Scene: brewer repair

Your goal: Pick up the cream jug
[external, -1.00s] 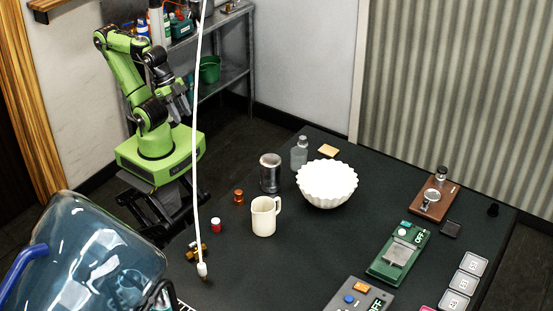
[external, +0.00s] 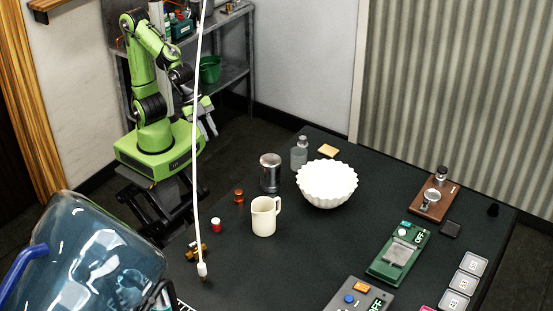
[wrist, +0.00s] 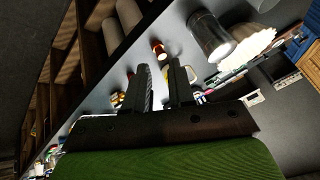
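The cream jug (external: 264,216) stands upright on the dark table, its handle at the upper right in the external view. My gripper (external: 207,128) is beyond the table's far left edge, in the air and well apart from the jug. In the wrist view the two fingers of my gripper (wrist: 160,88) stand apart with nothing held between them. The jug is not clear in the wrist view; the fingers seem to hide most of it.
A metal cup (external: 270,173), a white fluted bowl (external: 327,184) and a clear bottle (external: 299,153) stand behind the jug. A white cord (external: 197,150) hangs at the left.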

